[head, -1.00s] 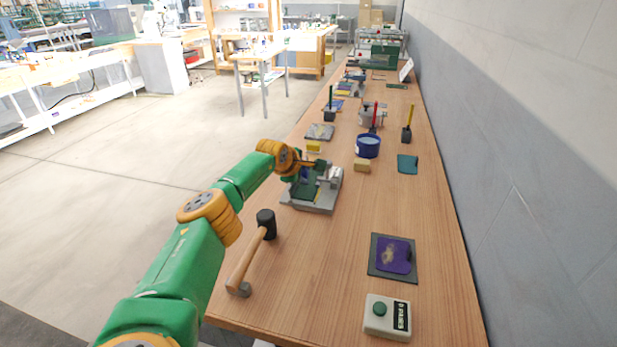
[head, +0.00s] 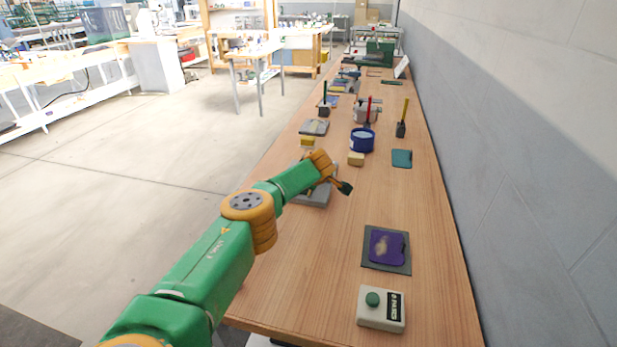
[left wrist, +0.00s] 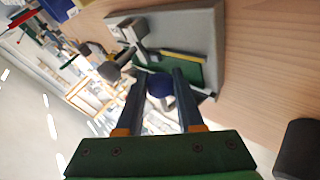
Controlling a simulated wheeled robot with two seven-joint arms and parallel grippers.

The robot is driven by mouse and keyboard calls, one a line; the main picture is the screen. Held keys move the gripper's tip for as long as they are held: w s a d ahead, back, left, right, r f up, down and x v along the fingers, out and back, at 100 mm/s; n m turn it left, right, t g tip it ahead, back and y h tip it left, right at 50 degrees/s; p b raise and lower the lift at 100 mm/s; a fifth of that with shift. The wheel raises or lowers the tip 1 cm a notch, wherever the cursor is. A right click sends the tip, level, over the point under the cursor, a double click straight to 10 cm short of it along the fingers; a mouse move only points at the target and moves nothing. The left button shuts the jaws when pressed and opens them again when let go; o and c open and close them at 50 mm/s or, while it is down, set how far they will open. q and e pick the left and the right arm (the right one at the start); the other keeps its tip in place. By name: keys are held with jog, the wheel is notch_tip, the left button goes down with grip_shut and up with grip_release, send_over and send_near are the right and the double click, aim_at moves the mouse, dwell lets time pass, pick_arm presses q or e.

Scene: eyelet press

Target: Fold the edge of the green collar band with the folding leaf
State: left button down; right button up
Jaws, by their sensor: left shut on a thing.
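The press has a grey base (left wrist: 206,30), and it also shows partly behind my arm in the head view (head: 310,198). The green collar band (left wrist: 187,71) lies on the base, with a yellow strip along one edge. My left gripper (left wrist: 159,78) is shut on a dark blue ball knob (left wrist: 159,86) just in front of the band. The knob seems to belong to the folding leaf, whose plate I cannot make out. My right gripper is in neither view.
A black hammer head (left wrist: 298,150) lies near the press. On the bench are a purple piece on a dark mat (head: 387,248), a box with a green button (head: 381,308), a yellow block (head: 356,159) and a blue tub (head: 362,141).

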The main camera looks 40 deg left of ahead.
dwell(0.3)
pick_arm(q)
jog(key=c, duration=0.5)
grip_release()
jog(key=shift+c, duration=0.2)
jog(key=shift+s+d+r+p, duration=0.15)
jog(key=shift+d+r+p, duration=0.15)
jog(key=shift+r+p, duration=0.15)
jog(key=v, duration=0.6)
jog(key=shift+s+d+f, duration=0.1)
jog(key=shift+f, duration=0.1)
